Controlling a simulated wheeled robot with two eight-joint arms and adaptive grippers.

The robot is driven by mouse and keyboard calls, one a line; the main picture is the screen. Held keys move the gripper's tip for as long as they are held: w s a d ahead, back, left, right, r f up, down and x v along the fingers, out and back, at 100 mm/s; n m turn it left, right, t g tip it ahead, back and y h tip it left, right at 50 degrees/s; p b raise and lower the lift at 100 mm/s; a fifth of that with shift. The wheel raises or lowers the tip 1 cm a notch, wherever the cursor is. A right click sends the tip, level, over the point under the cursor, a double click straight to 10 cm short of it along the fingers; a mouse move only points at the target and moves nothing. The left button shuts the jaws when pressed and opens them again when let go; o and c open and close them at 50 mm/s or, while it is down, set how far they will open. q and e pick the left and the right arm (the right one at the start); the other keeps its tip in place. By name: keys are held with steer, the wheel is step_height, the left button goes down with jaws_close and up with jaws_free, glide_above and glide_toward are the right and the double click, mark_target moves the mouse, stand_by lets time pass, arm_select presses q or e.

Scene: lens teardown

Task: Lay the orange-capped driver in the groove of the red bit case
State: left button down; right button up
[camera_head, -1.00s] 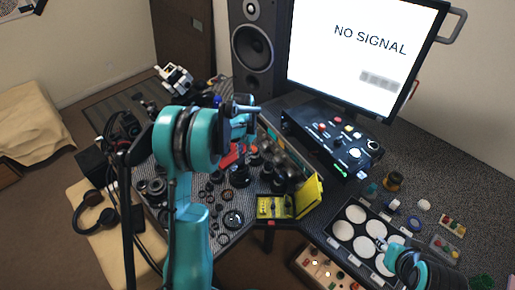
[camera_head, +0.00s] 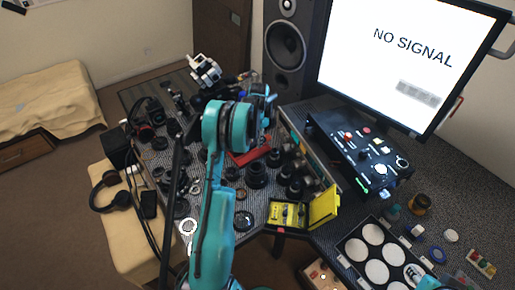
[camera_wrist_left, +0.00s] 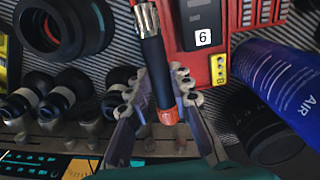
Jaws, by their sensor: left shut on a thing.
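The orange-capped driver (camera_wrist_left: 155,70) has a dark handle, an orange end cap and a red and silver section at its far end. In the left wrist view my left gripper (camera_wrist_left: 160,88) is shut on its handle. The red bit case (camera_wrist_left: 220,68) lies just right of the driver there, with a dark block marked 6. The driver overlaps the case's left edge in that view; its height above it is unclear. In the head view the case (camera_head: 246,156) is partly hidden by my left arm, and my left gripper (camera_head: 267,98) is small. My right gripper (camera_head: 414,274) is at the bottom edge, its jaws unclear.
A black ring (camera_wrist_left: 62,28) and several lens parts are at left. A yellow open box (camera_head: 290,213) sits near the table's front edge.

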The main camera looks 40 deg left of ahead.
arm_select(q)
step_height(320, 180, down, 3)
steer(key=shift+f+b, duration=0.2)
steer(key=shift+b, duration=0.5)
steer(key=shift+f, duration=0.35)
steer(key=shift+r, duration=0.1)
steer(key=shift+f, duration=0.35)
steer(key=c, duration=1.6)
jaws_free()
steer(key=shift+c, duration=0.2)
steer(key=shift+r, duration=0.1)
